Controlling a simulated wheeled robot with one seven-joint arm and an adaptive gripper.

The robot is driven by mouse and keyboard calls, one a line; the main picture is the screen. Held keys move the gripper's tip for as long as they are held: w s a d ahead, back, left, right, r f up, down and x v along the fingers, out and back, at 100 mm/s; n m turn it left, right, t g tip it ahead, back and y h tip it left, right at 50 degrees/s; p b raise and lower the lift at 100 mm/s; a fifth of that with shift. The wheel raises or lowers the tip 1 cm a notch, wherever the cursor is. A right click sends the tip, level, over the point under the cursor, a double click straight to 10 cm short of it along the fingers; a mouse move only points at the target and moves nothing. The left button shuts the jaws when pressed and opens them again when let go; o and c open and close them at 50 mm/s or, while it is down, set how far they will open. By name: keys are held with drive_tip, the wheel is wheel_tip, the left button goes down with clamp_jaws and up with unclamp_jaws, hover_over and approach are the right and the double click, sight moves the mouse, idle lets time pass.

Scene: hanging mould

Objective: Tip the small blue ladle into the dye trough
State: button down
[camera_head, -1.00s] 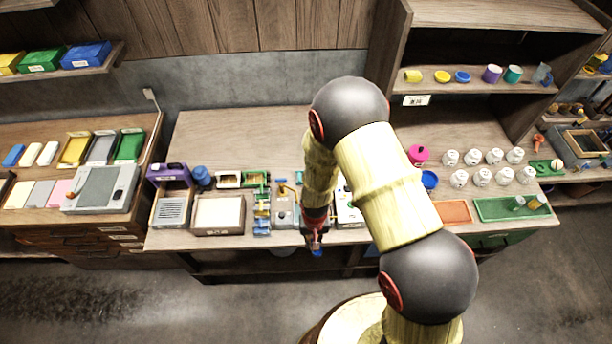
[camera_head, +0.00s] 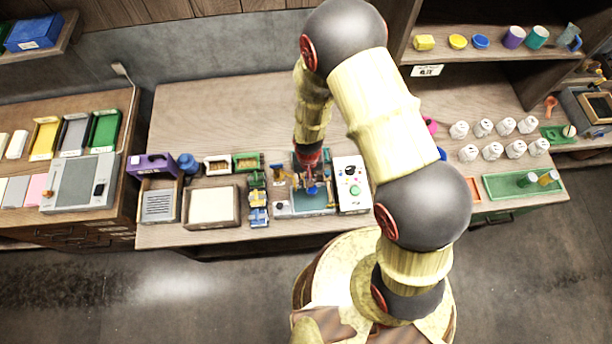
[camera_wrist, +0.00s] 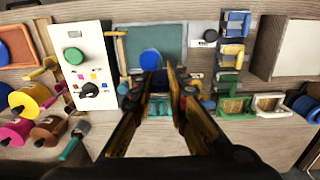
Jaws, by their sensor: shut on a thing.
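My gripper (camera_head: 308,180) is shut on the small blue ladle (camera_head: 313,190), whose round blue end also shows just beyond the fingertips in the wrist view (camera_wrist: 150,59). The fingers hide most of its handle. The ladle appears over a grey-framed tray with a blue-green inside (camera_head: 312,209), which looks like the dye trough. The tray's blue-green surface also shows in the wrist view (camera_wrist: 172,42). I cannot tell how high the ladle is above it, or whether anything is in the ladle.
A white control box (camera_head: 351,197) with green and black knobs stands right beside the tray. Blue and yellow clamp-like pieces (camera_head: 257,199) and a framed white sheet (camera_head: 213,206) are to the left. Several white bottles (camera_head: 492,151) stand at the right. The tabletop behind is mostly clear.

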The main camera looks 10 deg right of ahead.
drive_tip(key=shift+d+f+b, duration=0.25)
drive_tip(key=shift+d+b, duration=0.05)
drive_tip(key=shift+b, duration=1.5)
drive_tip(key=y+b, duration=0.1)
drive_tip(key=b, duration=0.3)
drive_tip(key=shift+s+d+b, duration=0.1)
drive_tip(key=shift+d+b, duration=0.05)
drive_tip(key=shift+b, duration=0.15)
drive_tip(key=shift+d+b, duration=0.15)
drive_tip(key=shift+b, duration=0.7)
drive_tip(key=y+b, duration=0.1)
drive_tip(key=b, duration=0.1)
drive_tip(key=shift+d+f+b, duration=0.1)
drive_tip(key=shift+d+b, duration=0.2)
drive_tip(key=shift+b, duration=0.05)
drive_tip(key=shift+d+b, duration=0.1)
drive_tip(key=shift+b, duration=0.8)
